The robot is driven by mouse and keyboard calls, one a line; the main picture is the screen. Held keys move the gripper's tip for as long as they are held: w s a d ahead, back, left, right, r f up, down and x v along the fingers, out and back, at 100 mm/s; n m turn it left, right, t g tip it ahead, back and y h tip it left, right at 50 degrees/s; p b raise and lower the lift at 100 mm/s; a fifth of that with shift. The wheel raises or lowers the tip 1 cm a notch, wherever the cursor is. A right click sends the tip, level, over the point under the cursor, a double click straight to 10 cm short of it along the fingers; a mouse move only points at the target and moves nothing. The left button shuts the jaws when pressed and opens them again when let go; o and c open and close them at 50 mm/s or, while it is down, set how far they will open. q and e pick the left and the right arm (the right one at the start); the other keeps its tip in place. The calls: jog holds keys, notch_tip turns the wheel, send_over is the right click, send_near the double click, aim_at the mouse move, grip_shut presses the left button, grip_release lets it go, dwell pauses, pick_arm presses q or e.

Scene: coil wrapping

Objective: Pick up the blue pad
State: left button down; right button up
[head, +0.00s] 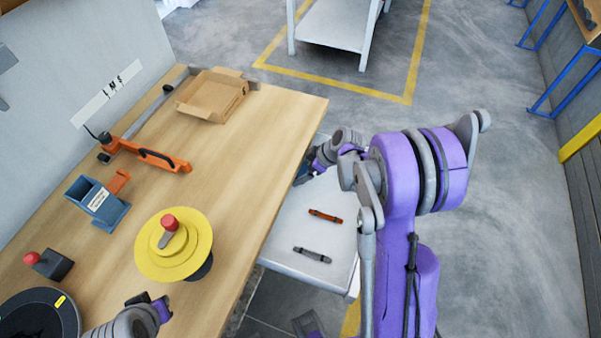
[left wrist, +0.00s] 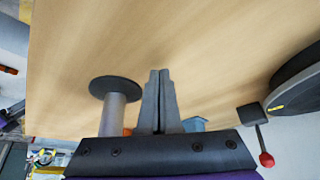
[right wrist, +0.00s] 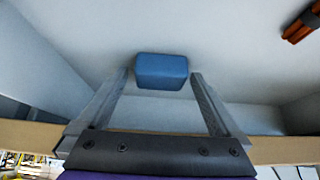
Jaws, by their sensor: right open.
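The blue pad (right wrist: 162,70) is a small blue block with rounded edges, lying on a pale surface in the right wrist view. My right gripper (right wrist: 160,88) is open, with its two fingers apart and the pad ahead, between or just beyond the fingertips. I cannot tell whether either finger touches it. In the head view the right gripper (head: 303,173) is over the far end of the white lower cart (head: 315,243), and the arm hides most of that spot. My left gripper (left wrist: 159,78) has its fingers together and empty above the wooden table.
The wooden table (head: 265,125) carries a yellow disc (head: 173,245), a cardboard box (head: 212,95), an orange clamp tool (head: 150,155) and a blue holder (head: 97,203). An orange tool (head: 325,216) and a dark tool (head: 312,255) lie on the cart. The table edge runs close beside my right gripper.

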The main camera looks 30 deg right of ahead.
jog(key=c, duration=1.3)
jog(key=shift+o, duration=0.2)
jog(key=shift+r, duration=0.15)
